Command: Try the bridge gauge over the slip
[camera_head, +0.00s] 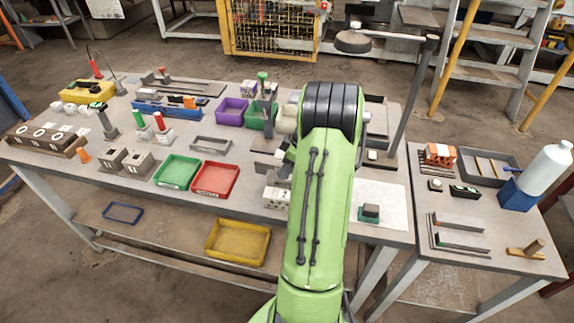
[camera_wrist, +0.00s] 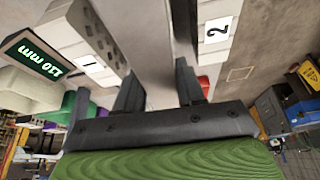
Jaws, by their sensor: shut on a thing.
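In the wrist view my gripper (camera_wrist: 160,78) is shut on a smooth grey metal piece (camera_wrist: 160,45), which may be the bridge gauge; its far end runs out of the picture. A grey perforated block (camera_wrist: 97,32) is close to its left, beside a white block marked 1 (camera_wrist: 92,66). A white block marked 2 (camera_wrist: 217,32) is to its right; it also shows in the head view (camera_head: 277,197). I cannot tell whether the held piece touches these blocks. I cannot identify the slip. In the head view my arm hides the gripper and held piece.
Green (camera_head: 177,171) and red (camera_head: 215,179) trays lie left of my arm on the crowded bench. A lamp (camera_head: 352,42) stands behind. A side table (camera_head: 480,205) holds a white bottle (camera_head: 546,168).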

